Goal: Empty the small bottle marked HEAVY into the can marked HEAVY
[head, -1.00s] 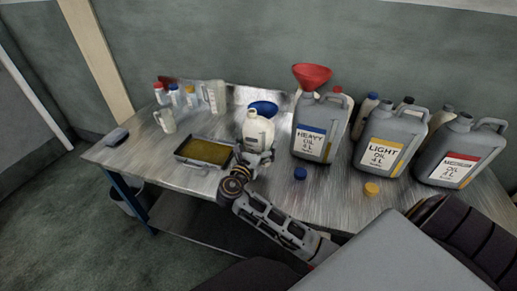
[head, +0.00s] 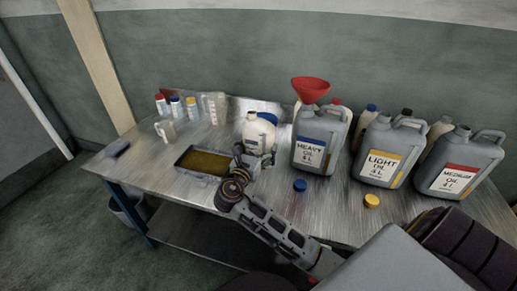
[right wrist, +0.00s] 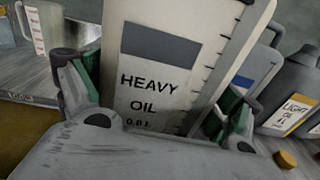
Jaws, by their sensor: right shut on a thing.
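The small white bottle (head: 256,129) is near the middle of the bench in the head view. In the right wrist view the bottle (right wrist: 150,85) shows the words HEAVY OIL. My right gripper (head: 253,158) is shut on it, with a finger at each side. Whether its base touches the bench is hidden. The grey can marked HEAVY (head: 333,133) stands upright just to the right, with a blue-banded label. A red funnel (head: 310,89) sits on top of that can. My left gripper is not in view.
Grey cans marked LIGHT (head: 392,140) and MEDIUM (head: 474,157) stand to the right. A blue cap (head: 300,185) and a yellow cap (head: 371,201) lie in front. A tray of yellowish liquid (head: 181,161) lies left of the gripper. Small bottles and clear jugs (head: 166,131) stand back left.

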